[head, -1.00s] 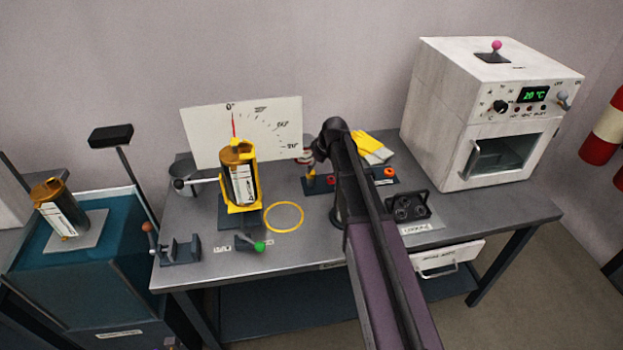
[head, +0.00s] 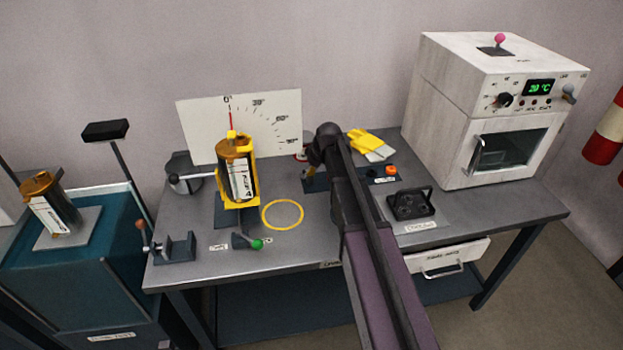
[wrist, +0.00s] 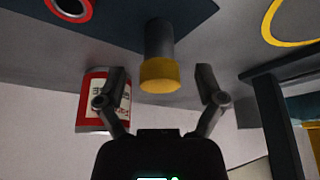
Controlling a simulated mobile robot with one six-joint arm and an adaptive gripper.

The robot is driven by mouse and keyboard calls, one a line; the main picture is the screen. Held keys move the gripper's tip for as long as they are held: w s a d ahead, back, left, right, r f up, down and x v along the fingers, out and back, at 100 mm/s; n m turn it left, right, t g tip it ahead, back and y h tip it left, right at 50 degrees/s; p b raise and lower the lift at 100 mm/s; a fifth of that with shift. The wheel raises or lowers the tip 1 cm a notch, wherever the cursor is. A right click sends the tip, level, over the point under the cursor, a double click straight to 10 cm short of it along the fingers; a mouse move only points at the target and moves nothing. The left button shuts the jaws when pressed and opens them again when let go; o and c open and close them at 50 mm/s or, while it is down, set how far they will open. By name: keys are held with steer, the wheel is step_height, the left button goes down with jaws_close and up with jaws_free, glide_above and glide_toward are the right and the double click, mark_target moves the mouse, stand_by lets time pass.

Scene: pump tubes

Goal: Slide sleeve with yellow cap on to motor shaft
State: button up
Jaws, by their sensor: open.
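In the wrist view a grey sleeve with a yellow cap (wrist: 159,75) stands between the two fingers of my gripper (wrist: 163,88). The fingers are spread, with a gap on each side of the cap, and hold nothing. The sleeve rises from a dark plate. In the head view my arm hides the gripper and most of that plate (head: 316,182). A brass-topped motor-like cylinder (head: 238,172) sits in a yellow holder left of my arm. A similar cylinder (head: 48,205) is on the far-left bench. I cannot make out a motor shaft clearly.
A red-and-white can (wrist: 92,103) is close beside the left finger in the wrist view. A dial board (head: 270,125) stands behind the yellow holder. A yellow ring (head: 283,215) lies on the bench. A white oven (head: 440,110) and a black item (head: 411,204) are at right.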

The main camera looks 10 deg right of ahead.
steer(key=shift+f, duration=0.1)
stand_by(0.6)
jaws_close()
